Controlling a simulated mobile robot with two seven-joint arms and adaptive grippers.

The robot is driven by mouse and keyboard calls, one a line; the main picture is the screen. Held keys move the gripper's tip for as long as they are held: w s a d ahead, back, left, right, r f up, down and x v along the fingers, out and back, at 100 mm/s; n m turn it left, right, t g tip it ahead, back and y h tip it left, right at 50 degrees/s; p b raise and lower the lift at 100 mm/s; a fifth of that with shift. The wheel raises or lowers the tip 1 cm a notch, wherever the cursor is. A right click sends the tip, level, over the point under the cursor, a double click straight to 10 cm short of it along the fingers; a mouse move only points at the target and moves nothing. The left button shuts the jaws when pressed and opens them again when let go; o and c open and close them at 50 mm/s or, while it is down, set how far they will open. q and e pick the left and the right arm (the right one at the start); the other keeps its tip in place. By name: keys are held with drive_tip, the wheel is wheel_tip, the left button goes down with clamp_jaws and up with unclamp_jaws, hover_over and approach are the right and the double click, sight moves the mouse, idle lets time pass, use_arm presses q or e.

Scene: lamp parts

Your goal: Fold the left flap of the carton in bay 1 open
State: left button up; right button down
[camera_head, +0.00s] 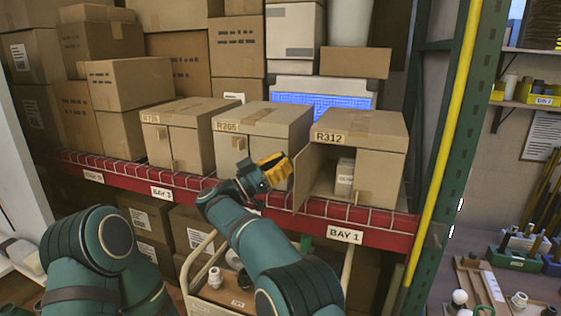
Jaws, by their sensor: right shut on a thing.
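The carton marked R312 (362,125) stands on the shelf above the BAY 1 label. Its left flap (304,180) is swung outward from the front, and the gap shows a small labelled box (345,172) inside. The right half of its front (378,180) is closed. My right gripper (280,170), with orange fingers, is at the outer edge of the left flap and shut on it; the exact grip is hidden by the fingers. My left arm shows at the lower left, but its gripper is out of view.
Closed cartons R205 (262,120) and another (185,118) stand left of R312. A red shelf beam (395,240) runs below, and a green and yellow rack post (450,150) stands at right. A cart (215,295) is below.

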drive_tip(key=shift+w+d+r+m+g+h, duration=0.1)
drive_tip(key=shift+w+r+m+g+h, duration=0.25)
drive_tip(key=shift+g, duration=0.35)
drive_tip(key=c, duration=1.2)
unclamp_jaws()
drive_tip(key=shift+o, duration=0.2)
drive_tip(key=shift+w+f, duration=0.1)
drive_tip(key=shift+f, duration=0.3)
drive_tip(key=v, duration=0.7)
drive_tip(key=shift+s+a, duration=0.2)
drive_tip(key=shift+s, duration=0.05)
